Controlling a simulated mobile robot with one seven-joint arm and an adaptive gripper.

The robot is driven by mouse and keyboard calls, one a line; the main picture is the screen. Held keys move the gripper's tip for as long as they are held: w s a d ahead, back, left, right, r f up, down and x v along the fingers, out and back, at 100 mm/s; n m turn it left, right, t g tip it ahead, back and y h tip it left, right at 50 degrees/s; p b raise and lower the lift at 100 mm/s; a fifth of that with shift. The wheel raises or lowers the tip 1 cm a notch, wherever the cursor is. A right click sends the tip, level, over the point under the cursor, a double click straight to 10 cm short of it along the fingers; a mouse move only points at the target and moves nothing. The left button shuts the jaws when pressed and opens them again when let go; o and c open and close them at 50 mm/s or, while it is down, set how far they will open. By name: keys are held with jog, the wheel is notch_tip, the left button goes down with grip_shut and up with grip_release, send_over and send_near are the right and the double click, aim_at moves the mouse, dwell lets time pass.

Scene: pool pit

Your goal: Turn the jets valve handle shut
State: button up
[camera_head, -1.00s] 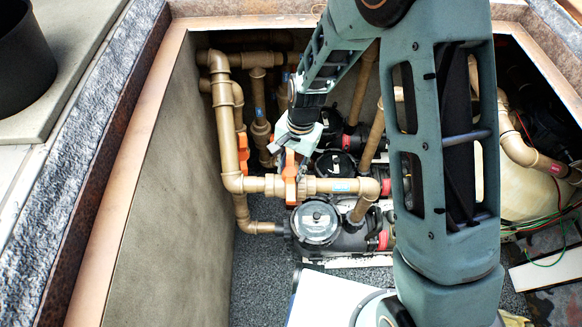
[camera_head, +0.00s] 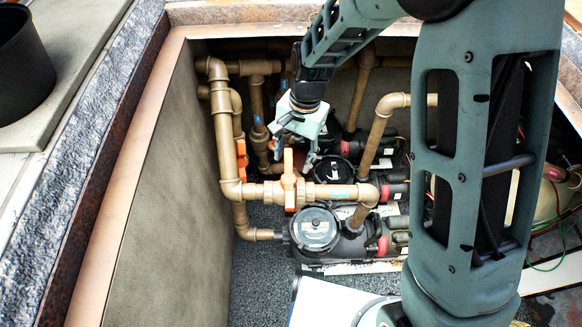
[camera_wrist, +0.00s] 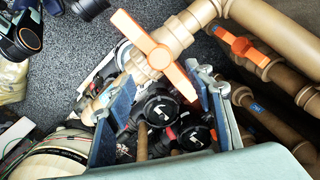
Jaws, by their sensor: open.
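An orange valve handle (camera_head: 289,182) sits on the tan horizontal pipe (camera_head: 335,192) in the head view, its long bar crossing the pipe. In the wrist view the same handle (camera_wrist: 152,48) lies slantwise across its pipe. A second orange handle (camera_wrist: 240,44) is on a pipe to the right there; in the head view it shows edge-on (camera_head: 241,158) at the left. Blue labels are too small to read. My gripper (camera_head: 293,154) is open just behind the front handle. In the wrist view its fingertips (camera_wrist: 160,72) flank the handle's lower part; I see no clear contact.
Black pumps (camera_head: 316,228) sit below and behind the pipes. A vertical tan pipe (camera_head: 380,135) rises right of my gripper. The plain pit wall (camera_head: 180,190) bounds the left. Red and green wires (camera_head: 556,240) hang at the right. Gravel floor is open at lower left.

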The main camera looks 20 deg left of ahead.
jog(key=r, duration=0.3)
jog(key=shift+w+d+r, duration=0.15)
jog(key=shift+d+r, duration=0.05)
jog(key=shift+r, duration=0.15)
